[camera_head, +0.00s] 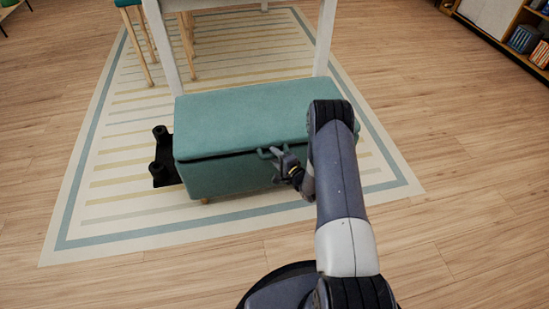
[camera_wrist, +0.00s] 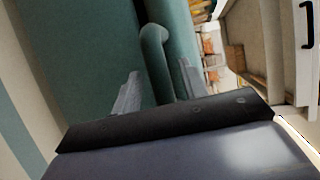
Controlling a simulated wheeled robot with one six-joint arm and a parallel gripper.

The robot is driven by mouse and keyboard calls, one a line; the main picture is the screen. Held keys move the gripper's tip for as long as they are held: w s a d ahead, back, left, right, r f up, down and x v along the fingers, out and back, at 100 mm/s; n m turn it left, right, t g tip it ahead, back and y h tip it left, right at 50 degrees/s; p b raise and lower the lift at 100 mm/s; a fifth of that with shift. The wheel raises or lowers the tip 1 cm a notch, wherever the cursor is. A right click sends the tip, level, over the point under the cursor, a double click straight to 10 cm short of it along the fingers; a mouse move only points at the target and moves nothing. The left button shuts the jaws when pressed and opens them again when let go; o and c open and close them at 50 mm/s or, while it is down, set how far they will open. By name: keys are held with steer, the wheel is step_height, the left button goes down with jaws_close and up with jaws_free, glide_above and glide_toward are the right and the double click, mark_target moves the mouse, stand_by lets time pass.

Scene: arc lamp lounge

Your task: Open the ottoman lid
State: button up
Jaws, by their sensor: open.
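The teal ottoman (camera_head: 225,178) stands on the striped rug, and its lid (camera_head: 235,115) lies down over the box with a dark seam along the front. A teal loop handle (camera_head: 265,153) sticks out from the lid's front edge. My gripper (camera_head: 279,158) is at the front of the ottoman, close to the handle. In the wrist view my gripper (camera_wrist: 158,88) is open, with the handle (camera_wrist: 154,45) reaching down between its two fingers. Whether a finger touches the handle I cannot tell. My arm hides the ottoman's right end in the head view.
A white table (camera_head: 240,4) has legs just behind the ottoman. A black object with two round posts (camera_head: 161,160) stands at its left end. A teal stool (camera_head: 140,40) is at the back left. A bookshelf (camera_head: 520,40) stands far right. Wood floor in front is free.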

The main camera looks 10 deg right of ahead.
steer(key=shift+w+a, duration=0.15)
steer(key=shift+w, duration=0.25)
steer(key=shift+f, duration=0.1)
jaws_close()
stand_by(0.3)
